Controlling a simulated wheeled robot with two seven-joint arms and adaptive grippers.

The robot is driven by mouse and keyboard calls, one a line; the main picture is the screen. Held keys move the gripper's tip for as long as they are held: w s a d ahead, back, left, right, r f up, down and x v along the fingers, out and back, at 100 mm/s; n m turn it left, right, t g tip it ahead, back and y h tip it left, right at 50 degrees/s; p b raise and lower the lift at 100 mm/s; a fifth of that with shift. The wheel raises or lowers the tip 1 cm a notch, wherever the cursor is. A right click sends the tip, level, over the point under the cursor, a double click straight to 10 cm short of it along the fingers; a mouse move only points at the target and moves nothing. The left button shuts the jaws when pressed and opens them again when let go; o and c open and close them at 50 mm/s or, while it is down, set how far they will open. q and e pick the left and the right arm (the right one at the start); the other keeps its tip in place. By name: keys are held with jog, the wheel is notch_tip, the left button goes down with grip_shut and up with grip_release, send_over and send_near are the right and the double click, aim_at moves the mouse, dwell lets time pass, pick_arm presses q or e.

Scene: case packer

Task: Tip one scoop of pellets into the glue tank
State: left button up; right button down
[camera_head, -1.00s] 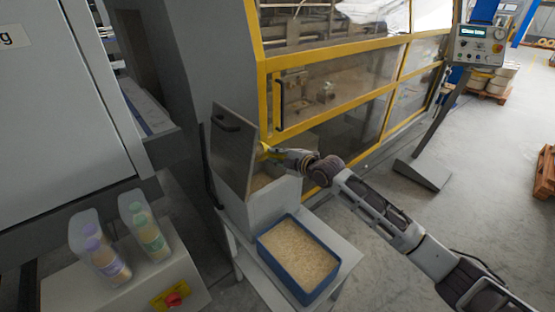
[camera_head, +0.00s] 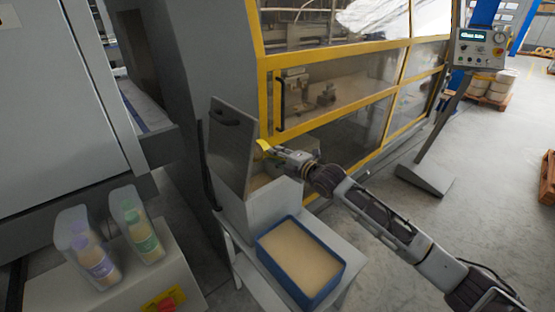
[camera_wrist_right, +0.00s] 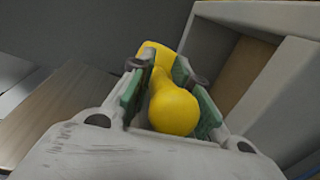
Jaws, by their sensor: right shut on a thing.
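The glue tank (camera_head: 272,205) is a light grey box beside the yellow-framed machine. Its grey lid (camera_head: 230,150) stands raised on the left, and a tan interior shows in the opening. My right gripper (camera_head: 274,153) is at the tank's opening, near the lid. It is shut on the yellow scoop (camera_head: 263,145), whose rounded handle (camera_wrist_right: 173,108) sits between the green finger pads in the wrist view. The inside of the scoop's bowl is hidden, so I cannot tell what it holds. Pale pellets (camera_head: 300,254) fill a blue tray (camera_head: 313,301) in front of the tank. My left gripper is out of view.
Two clear containers with purple (camera_head: 95,262) and green (camera_head: 145,240) bottles stand at the lower left, near a red button (camera_head: 166,304). A control panel (camera_head: 480,48) on a slanted post stands at right. The floor right of my arm is clear.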

jog(key=shift+f+n+t+b, duration=0.25)
jog(key=shift+n+t+b, duration=0.05)
jog(key=shift+n+b, duration=0.55)
jog(key=shift+n+y+b, duration=0.5)
jog(key=shift+n+b, duration=0.1)
jog(key=shift+n, duration=0.05)
jog(key=shift+f+n+t+b, duration=0.15)
jog(key=shift+n+t+b, duration=0.15)
jog(key=shift+n+b, duration=0.3)
jog(key=shift+n, duration=0.3)
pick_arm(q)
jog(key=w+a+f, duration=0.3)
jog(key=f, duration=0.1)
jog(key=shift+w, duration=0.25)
pick_arm(e)
jog(key=shift+y, duration=0.3)
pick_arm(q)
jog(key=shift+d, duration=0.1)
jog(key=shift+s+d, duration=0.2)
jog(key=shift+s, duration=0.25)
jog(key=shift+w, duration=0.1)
